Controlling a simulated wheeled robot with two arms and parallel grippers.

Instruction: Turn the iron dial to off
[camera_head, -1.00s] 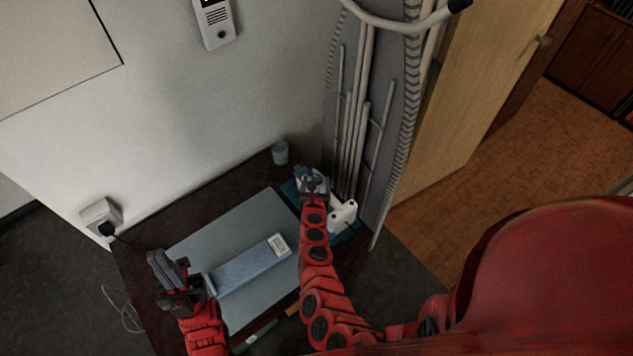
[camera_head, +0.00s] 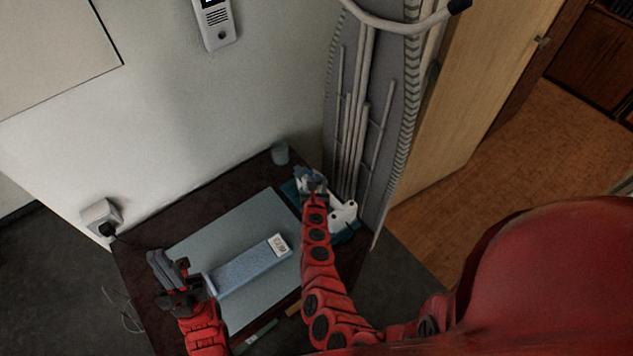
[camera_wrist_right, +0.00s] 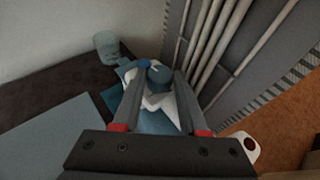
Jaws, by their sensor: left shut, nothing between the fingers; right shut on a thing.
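The iron (camera_head: 342,214) is white and blue-grey and sits at the table's right corner by the ironing board. My right gripper (camera_head: 311,180) is over it, hiding part of it. In the right wrist view the iron's round blue-grey dial (camera_wrist_right: 158,76) with a light mark on top lies between the fingers of the right gripper (camera_wrist_right: 164,84), which are shut on it. My left gripper (camera_head: 165,268) is shut and empty, over the table's left side, away from the iron.
A folded ironing board (camera_head: 385,110) leans right behind the iron. A cup (camera_head: 280,153) stands at the back corner, also in the right wrist view (camera_wrist_right: 107,46). A blue box (camera_head: 250,266) lies on a grey-blue mat (camera_head: 233,226). A plug (camera_head: 106,229) sits in the wall socket.

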